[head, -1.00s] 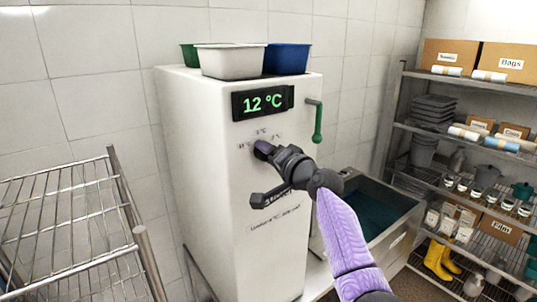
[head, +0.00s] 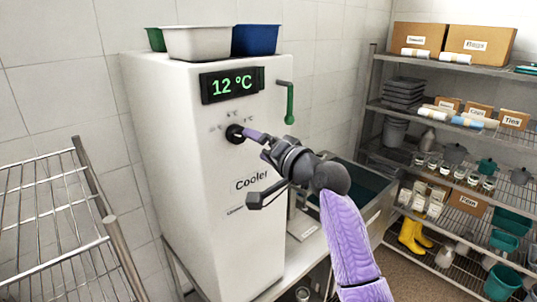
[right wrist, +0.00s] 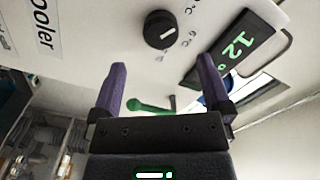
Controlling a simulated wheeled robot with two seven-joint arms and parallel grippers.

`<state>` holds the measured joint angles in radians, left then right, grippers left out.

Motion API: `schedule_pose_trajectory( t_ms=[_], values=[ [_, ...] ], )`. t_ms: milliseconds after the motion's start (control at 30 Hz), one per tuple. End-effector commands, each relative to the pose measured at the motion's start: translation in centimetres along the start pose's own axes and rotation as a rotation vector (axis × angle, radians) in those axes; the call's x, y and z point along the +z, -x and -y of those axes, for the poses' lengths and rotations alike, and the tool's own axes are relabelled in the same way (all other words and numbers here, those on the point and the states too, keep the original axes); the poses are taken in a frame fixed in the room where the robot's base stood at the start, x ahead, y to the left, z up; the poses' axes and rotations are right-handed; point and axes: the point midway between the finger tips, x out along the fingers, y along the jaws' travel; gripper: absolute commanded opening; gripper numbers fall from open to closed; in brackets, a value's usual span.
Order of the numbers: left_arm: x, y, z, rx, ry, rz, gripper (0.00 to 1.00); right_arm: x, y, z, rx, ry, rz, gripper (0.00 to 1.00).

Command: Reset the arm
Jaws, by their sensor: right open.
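My right gripper (head: 258,168) is open and empty in front of the white cooler (head: 160,180), in the middle of the head view. In the right wrist view its two purple fingers (right wrist: 160,85) stand apart with nothing between them. The black dial (right wrist: 160,29) on the cooler's front shows beyond the fingertips, apart from them; it also shows in the head view (head: 235,133). The display (head: 231,85) above the dial reads 12 °C in green. My left gripper is not in view.
Bins in green, white (head: 200,42) and blue (head: 256,39) stand on the cooler. A green handle (head: 290,104) is on its right side. A wire rack (head: 50,225) stands at the left. Loaded shelves (head: 460,127) and a sink (head: 375,215) are at the right.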

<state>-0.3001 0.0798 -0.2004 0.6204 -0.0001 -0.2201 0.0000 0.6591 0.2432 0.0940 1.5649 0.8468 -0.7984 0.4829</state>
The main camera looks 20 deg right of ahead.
Motion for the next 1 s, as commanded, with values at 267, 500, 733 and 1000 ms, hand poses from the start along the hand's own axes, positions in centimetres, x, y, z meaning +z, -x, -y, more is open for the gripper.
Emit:
schedule_pose_trajectory(
  t_ms=[267,500,733,1000],
  values=[
    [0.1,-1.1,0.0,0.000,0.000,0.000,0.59,0.1,3.3,-0.1,0.000,0.001,0.001,0.99],
    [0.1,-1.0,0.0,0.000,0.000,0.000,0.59,0.0,3.3,0.0,0.000,0.000,0.001,0.99],
    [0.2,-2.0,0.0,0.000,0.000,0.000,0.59,1.2,3.0,-2.1,0.028,0.000,0.007,0.99],
    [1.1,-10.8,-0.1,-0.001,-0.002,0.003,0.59,15.5,3.5,-25.1,0.387,0.086,0.127,0.99]
  ],
)
